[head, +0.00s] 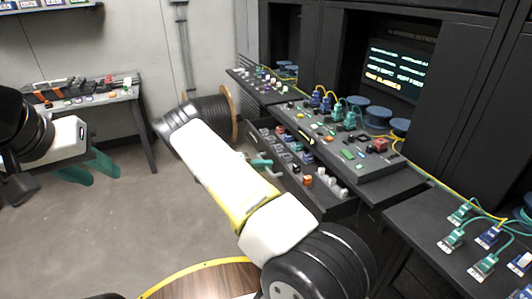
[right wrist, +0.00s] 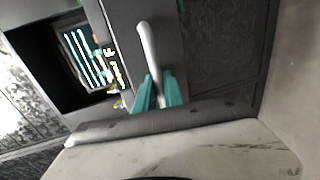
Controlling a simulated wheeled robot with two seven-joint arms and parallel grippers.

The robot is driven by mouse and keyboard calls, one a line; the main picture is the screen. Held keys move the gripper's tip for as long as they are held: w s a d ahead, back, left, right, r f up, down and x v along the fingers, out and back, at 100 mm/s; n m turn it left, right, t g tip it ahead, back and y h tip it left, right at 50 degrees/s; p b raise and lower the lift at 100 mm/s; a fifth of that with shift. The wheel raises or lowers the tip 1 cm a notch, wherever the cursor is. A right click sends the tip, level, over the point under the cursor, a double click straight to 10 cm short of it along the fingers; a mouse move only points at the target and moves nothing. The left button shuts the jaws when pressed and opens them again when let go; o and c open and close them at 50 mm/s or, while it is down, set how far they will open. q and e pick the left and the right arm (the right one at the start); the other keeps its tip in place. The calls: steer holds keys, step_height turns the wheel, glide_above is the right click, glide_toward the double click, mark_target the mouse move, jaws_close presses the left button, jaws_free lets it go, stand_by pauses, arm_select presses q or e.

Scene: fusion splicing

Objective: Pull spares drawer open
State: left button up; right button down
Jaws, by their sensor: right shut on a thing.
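The spares drawer (head: 327,208) sits under the middle workbench and stands pulled out. Several small blue, grey, white and red parts show inside it. My right gripper (head: 262,163) is at the drawer's front, mostly hidden behind my own right arm. In the right wrist view, its teal fingers (right wrist: 158,92) are closed on a pale bar handle (right wrist: 148,45) on a dark front panel. My left gripper (head: 98,168) is at the far left, with its teal fingers apart and empty, away from the drawer.
The middle workbench (head: 385,183) above the drawer holds connectors and blue spools. A screen (head: 395,72) stands behind it. Another bench with connectors (head: 475,240) is at right. A cable reel (head: 215,115) and side table (head: 92,101) stand behind. Floor at left is clear.

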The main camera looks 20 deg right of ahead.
steer(key=f+v, duration=0.2)
steer(key=v, duration=0.8)
steer(key=shift+a, duration=0.35)
steer(key=shift+s+f, duration=0.1)
steer(key=shift+s, duration=0.05)
steer(key=c, duration=1.5)
jaws_free()
steer(key=shift+a, duration=0.1)
